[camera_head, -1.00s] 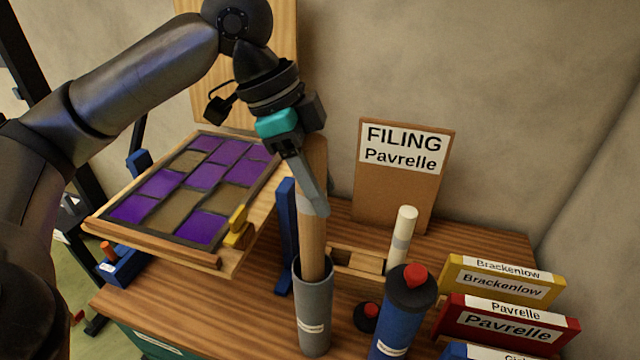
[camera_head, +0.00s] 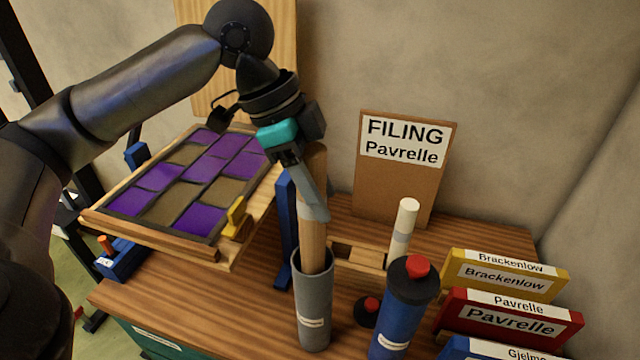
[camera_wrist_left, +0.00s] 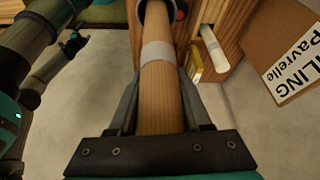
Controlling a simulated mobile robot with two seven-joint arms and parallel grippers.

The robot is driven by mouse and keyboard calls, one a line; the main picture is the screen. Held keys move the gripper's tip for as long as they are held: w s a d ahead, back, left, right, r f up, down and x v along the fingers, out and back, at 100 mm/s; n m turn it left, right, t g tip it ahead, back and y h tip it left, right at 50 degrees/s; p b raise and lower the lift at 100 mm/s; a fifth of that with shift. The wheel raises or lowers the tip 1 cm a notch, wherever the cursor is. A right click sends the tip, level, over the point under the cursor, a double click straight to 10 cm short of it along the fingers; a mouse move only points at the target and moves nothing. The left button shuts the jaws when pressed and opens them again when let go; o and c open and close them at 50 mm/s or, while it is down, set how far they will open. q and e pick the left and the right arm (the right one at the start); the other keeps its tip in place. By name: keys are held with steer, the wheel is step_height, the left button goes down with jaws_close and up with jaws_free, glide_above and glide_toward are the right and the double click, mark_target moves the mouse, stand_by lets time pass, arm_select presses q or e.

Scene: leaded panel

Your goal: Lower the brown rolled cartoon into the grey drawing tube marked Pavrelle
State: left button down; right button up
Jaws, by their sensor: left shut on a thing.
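The brown rolled cartoon (camera_head: 312,240) is a long upright tan roll with a pale band near its middle. My left gripper (camera_head: 314,205) is shut on its upper part; the fingers also show on either side of the roll in the left wrist view (camera_wrist_left: 160,105). The roll's lower end is inside the mouth of the grey drawing tube (camera_head: 314,310), which stands upright on the bench. The tube's small label is too small to read. In the left wrist view the tube's dark mouth is partly hidden behind the roll. My right gripper does not show.
A blue tube with a red cap (camera_head: 405,310) stands close to the right. Behind it are a white roll (camera_head: 403,230) and a FILING Pavrelle board (camera_head: 400,185). Yellow, red and blue labelled boxes (camera_head: 510,315) sit at right. A purple leaded panel (camera_head: 190,180) lies left.

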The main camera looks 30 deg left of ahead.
arm_select(q)
step_height(320, 180, down, 3)
steer(key=shift+r+b, duration=0.2)
steer(key=shift+b, duration=0.35)
steer(key=shift+c, duration=1.3)
jaws_free()
steer(key=p+v, duration=0.2)
steer(key=v, duration=1.3)
steer(key=shift+a+r, duration=0.1)
steer(key=shift+a, duration=0.05)
